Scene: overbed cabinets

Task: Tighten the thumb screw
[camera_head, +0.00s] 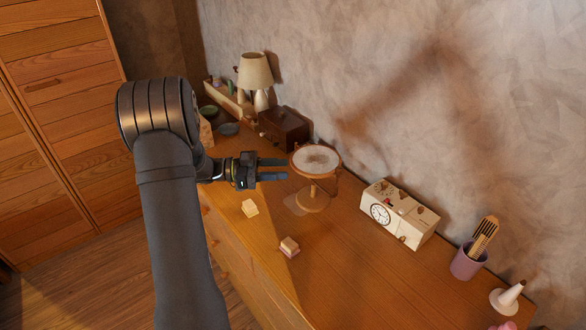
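A round tilting mirror or hoop (317,158) with a wooden rim stands on a wooden post and round base (312,203) on the dresser. A thumb screw cannot be clearly made out; small parts at the sides of the frame are too small to tell. My gripper (274,170) is just left of the frame, its two dark fingers pointing right toward it. The fingers are apart with nothing seen between them. Whether the fingertips touch the stand cannot be told from this view.
On the wooden dresser top (340,270) are a cream clock box (398,215), a purple cup (468,262) with a brush or comb, a white cone-shaped holder (508,298), two small blocks (250,208) (289,246), a dark wooden box (284,130) and a lamp (255,72). The wall rises behind.

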